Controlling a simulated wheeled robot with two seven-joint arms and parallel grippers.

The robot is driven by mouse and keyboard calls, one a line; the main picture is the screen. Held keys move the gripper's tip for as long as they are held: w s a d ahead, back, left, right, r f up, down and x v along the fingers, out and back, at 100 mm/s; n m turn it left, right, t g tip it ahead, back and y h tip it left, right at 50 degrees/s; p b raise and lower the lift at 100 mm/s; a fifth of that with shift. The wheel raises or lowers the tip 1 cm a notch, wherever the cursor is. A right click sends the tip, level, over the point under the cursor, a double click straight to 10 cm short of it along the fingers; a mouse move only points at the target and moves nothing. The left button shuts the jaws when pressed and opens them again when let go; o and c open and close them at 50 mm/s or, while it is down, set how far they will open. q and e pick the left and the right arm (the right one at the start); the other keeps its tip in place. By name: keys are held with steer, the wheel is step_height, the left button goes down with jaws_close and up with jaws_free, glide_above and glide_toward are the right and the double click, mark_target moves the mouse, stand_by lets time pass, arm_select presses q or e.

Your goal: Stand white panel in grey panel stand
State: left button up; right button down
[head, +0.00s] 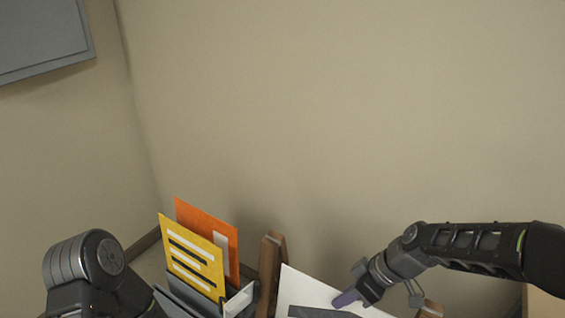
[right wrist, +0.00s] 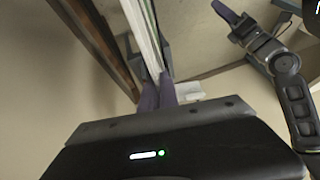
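The white panel (head: 320,296), with a dark grey band, leans at the bottom centre of the head view. Its lower part is out of frame. My right gripper (head: 347,297) is at its right edge. In the right wrist view the panel (right wrist: 151,40) shows edge-on between the two purple fingers (right wrist: 158,92), which are closed on it. A grey stand (head: 178,300) at the bottom left holds a yellow panel and an orange panel upright. Its lower part is hidden. My left gripper (right wrist: 236,22) shows small in the right wrist view; its finger gap is unclear.
The yellow panel (head: 190,262) stands in front of the orange panel (head: 215,228). A brown wooden post (head: 268,272) rises between the stand and the white panel. A beige wall (head: 330,120) closes the back. A grey board (head: 40,40) hangs at the upper left.

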steer(key=w+d+r+p, duration=0.1)
steer(key=r+p, duration=0.2)
steer(key=r, duration=0.7)
steer(key=w+d+r+p, duration=0.1)
steer(key=w+r+p, duration=0.1)
steer(key=r, duration=0.9)
steer(key=shift+r+p, duration=0.15)
steer(key=shift+p, duration=0.45)
steer(key=shift+w, duration=0.1)
